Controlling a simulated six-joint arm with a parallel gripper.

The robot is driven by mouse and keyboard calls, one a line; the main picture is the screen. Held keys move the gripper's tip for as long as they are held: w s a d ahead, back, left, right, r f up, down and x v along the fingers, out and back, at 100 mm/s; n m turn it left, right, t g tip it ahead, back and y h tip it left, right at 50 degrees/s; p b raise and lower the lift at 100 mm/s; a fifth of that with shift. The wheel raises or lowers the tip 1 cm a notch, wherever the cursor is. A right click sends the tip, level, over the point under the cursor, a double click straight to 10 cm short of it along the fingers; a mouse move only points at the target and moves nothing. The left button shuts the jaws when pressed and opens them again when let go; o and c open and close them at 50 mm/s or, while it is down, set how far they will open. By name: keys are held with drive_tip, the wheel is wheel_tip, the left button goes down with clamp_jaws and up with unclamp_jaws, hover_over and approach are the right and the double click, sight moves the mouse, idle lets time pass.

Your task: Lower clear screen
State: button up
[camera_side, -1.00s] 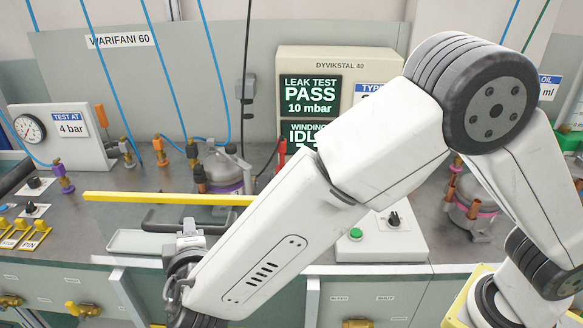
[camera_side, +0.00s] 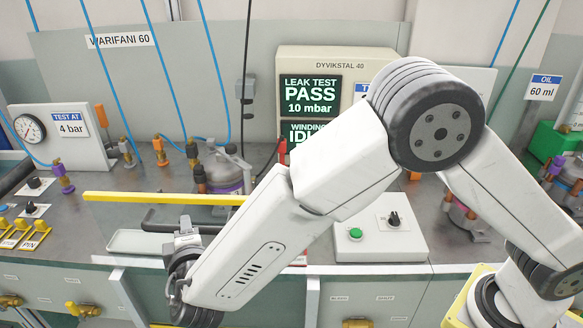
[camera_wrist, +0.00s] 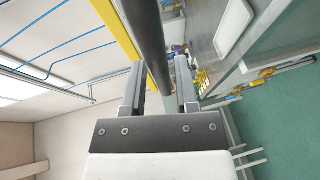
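The clear screen shows mainly by its yellow edge bar (camera_side: 160,198), which runs level above the bench front; its transparent pane is hard to make out. A dark handle bar (camera_side: 175,227) lies just below the yellow bar in the side view. My gripper (camera_side: 187,228) is at this handle, partly hidden by my wrist. In the wrist view the dark handle bar (camera_wrist: 152,40) passes between the two fingers of my gripper (camera_wrist: 160,82), with the yellow bar (camera_wrist: 118,30) to its left. Whether the fingers press on the handle is unclear.
A white tray (camera_side: 124,241) lies on the bench left of my gripper. A control box with a green button (camera_side: 356,234) stands to the right. A compressor (camera_side: 224,172) with hoses stands behind the yellow bar. The display (camera_side: 311,95) reads leak test pass, 10 mbar.

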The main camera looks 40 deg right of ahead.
drive_tip(key=shift+x, duration=1.45)
clamp_jaws()
idle(0.4)
